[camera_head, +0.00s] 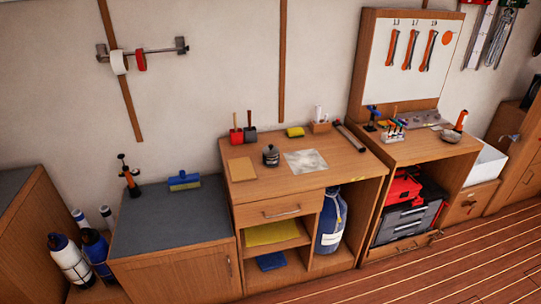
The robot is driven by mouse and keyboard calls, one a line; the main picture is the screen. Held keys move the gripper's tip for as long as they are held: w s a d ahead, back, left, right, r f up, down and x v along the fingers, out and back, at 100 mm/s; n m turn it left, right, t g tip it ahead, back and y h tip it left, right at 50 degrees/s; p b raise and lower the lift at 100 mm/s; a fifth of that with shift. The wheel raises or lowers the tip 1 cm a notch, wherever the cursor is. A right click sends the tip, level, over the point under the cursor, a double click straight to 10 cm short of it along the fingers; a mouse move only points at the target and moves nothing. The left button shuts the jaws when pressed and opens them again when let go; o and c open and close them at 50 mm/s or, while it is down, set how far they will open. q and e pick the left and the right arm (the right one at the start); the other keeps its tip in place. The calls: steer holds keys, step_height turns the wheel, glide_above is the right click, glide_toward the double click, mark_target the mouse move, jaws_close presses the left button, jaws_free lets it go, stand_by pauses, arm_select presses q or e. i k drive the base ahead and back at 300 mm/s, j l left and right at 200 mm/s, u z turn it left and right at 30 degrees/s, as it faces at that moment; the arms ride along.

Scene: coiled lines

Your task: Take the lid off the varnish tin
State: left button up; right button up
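A small dark round tin (271,156) stands upright on the middle wooden workbench (252,195); it looks like the varnish tin. Its top looks dark and appears covered, but it is too small to tell the lid clearly. A pale sheet (305,161) lies to its right and a tan square (242,169) to its left. Neither of my grippers is in view.
A dark tube (349,137) lies at the right. A grey-topped cabinet (175,217) adjoins on the left. Wooden floor (440,262) is clear in front.

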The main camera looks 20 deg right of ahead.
mark_target(270, 150)
steer(key=i+l+u, duration=0.15)
steer(key=i+l, duration=0.15)
steer(key=i+l+u, duration=0.15)
steer(key=i+l, duration=0.15)
steer(key=i+l+u, duration=0.15)
steer(key=i+l, duration=0.15)
steer(key=i+l+u, duration=0.1)
steer(key=i+l, duration=0.2)
steer(key=l, duration=0.15)
steer(key=i+l+u, duration=0.15)
steer(key=l, duration=0.25)
steer(key=i+l+u, duration=0.15)
steer(key=i+l, duration=0.2)
steer(key=l, duration=0.1)
